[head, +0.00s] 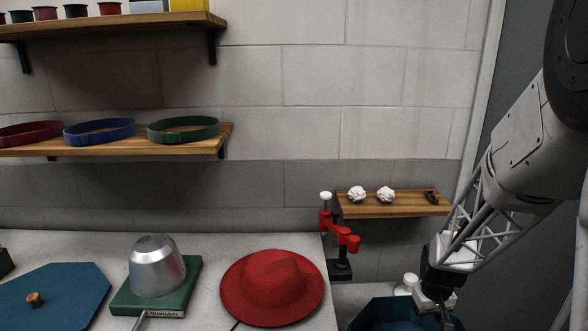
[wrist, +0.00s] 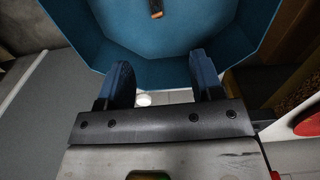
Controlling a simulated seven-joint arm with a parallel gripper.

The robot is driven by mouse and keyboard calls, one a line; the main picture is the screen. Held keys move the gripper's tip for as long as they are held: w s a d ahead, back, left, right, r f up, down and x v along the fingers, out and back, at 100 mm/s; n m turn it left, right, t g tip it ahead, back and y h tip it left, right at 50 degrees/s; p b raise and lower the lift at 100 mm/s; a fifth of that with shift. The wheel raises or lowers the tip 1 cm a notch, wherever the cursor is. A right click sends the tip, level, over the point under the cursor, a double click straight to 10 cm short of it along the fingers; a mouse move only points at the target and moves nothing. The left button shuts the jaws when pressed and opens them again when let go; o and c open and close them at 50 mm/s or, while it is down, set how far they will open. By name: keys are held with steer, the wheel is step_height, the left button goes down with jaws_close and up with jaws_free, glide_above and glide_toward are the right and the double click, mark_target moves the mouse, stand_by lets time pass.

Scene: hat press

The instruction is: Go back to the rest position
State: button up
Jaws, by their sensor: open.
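My gripper (head: 436,318) is at the lower right in the head view, beside the right end of the table and above a blue open container (head: 372,318). In the wrist view my gripper (wrist: 164,82) shows two dark fingers spread apart with nothing between them. The blue container (wrist: 200,72) fills the upper part of that view beyond the fingers. A dark object with an orange end (wrist: 156,9) lies inside it.
A red hat (head: 272,287) and a metal dome on a green base (head: 128,297) stand on the white table (head: 212,262). A red and black clamp-like stand (head: 340,243) is at its right edge. A small wooden shelf (head: 392,207) hangs behind my arm.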

steer(key=s+a+r+t, duration=0.1)
steer(key=s+a+r, duration=0.35)
steer(key=r, duration=0.35)
steer(key=s+a+r, duration=0.3)
steer(key=a+r, duration=0.3)
steer(key=r, duration=0.1)
steer(key=s+a+r, duration=0.4)
steer(key=s+r, duration=0.1)
steer(key=s, duration=0.2)
steer(key=s+a+r+t, duration=0.1)
steer(key=s+a+r, duration=0.2)
steer(key=s+r, duration=0.2)
steer(key=s, duration=0.3)
steer(key=shift+s+a+m, duration=0.25)
steer(key=shift+a+m, duration=0.05)
steer(key=shift+a, duration=0.1)
